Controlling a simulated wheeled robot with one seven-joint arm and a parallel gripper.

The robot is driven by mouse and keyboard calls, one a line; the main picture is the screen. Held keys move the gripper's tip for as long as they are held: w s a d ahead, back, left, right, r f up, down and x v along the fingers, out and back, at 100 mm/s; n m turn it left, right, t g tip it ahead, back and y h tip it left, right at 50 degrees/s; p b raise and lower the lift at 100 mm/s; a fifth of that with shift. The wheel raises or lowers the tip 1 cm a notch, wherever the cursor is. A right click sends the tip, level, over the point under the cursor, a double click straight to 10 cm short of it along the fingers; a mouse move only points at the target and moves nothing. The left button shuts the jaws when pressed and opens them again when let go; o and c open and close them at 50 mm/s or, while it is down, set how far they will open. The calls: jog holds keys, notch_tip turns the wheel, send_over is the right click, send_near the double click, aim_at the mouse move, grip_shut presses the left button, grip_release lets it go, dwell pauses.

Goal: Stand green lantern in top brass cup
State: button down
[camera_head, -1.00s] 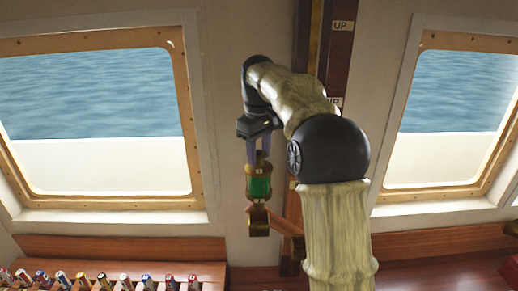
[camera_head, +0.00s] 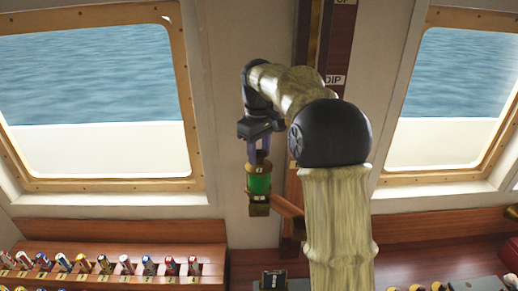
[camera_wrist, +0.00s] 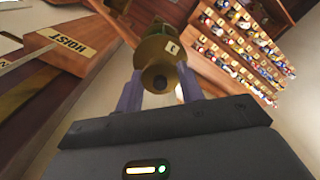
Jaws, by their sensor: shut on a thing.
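My gripper (camera_head: 259,158) is shut on the green lantern (camera_head: 258,183), which has a green glass body and brass ends. The lantern hangs upright below the fingers. In the wrist view the purple fingers (camera_wrist: 160,92) grip the lantern's round brass end (camera_wrist: 162,62), which bears a small label. A brass cup (camera_head: 258,209) on a wooden bracket (camera_head: 288,213) is directly below the lantern in the head view. The lantern's lower end meets or overlaps the cup there; I cannot tell whether it is inside. The cup's opening is hidden.
The bracket joins a wooden post (camera_head: 304,60) with labels, between two windows (camera_head: 95,100) (camera_head: 455,95). A board marked HOIST (camera_wrist: 72,47) is at left in the wrist view. A wooden rack (camera_head: 120,262) of several small coloured items stands below left.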

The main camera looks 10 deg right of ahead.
jog(key=shift+f+b, duration=0.4)
jog(key=shift+f, duration=0.35)
jog(key=shift+a, duration=0.1)
jog(key=c, duration=0.8)
grip_release()
jog(key=shift+r, duration=0.7)
notch_tip(320, 180, up, 16)
jog(key=p, duration=0.2)
